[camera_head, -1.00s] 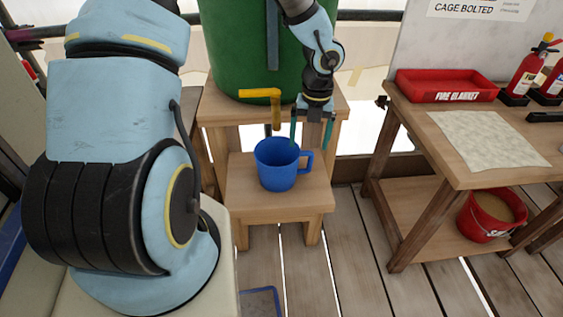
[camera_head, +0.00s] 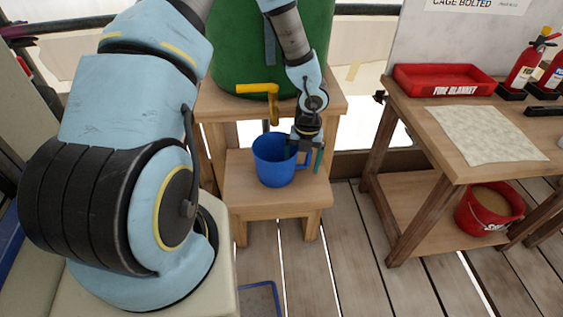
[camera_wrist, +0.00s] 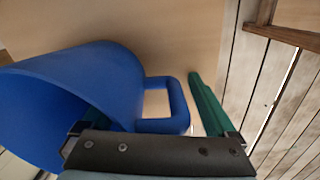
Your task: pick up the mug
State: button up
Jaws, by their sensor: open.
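The blue mug (camera_head: 273,164) stands upright on the lower step of a wooden stand, under a yellow tap (camera_head: 262,90). Its handle points right. My gripper (camera_head: 304,162) is lowered at the handle side of the mug, pointing down, with its green fingers apart. In the wrist view the mug (camera_wrist: 95,75) fills the left. Its handle (camera_wrist: 178,105) lies between the fingers of my gripper (camera_wrist: 155,112). One finger is at the mug's opening, partly hidden by the rim and the gripper body; the other is beyond the handle's outer side. I cannot tell whether either finger touches.
A green barrel (camera_head: 277,45) stands on the stand's upper level, behind the mug. To the right, a wooden table (camera_head: 450,160) carries a red fire blanket tray (camera_head: 445,88), a cloth (camera_head: 487,135) and fire extinguishers (camera_head: 525,66). A red bucket (camera_head: 488,210) sits on its lower shelf.

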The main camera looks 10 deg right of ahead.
jog(key=shift+c, duration=0.4)
grip_shut()
dwell(0.4)
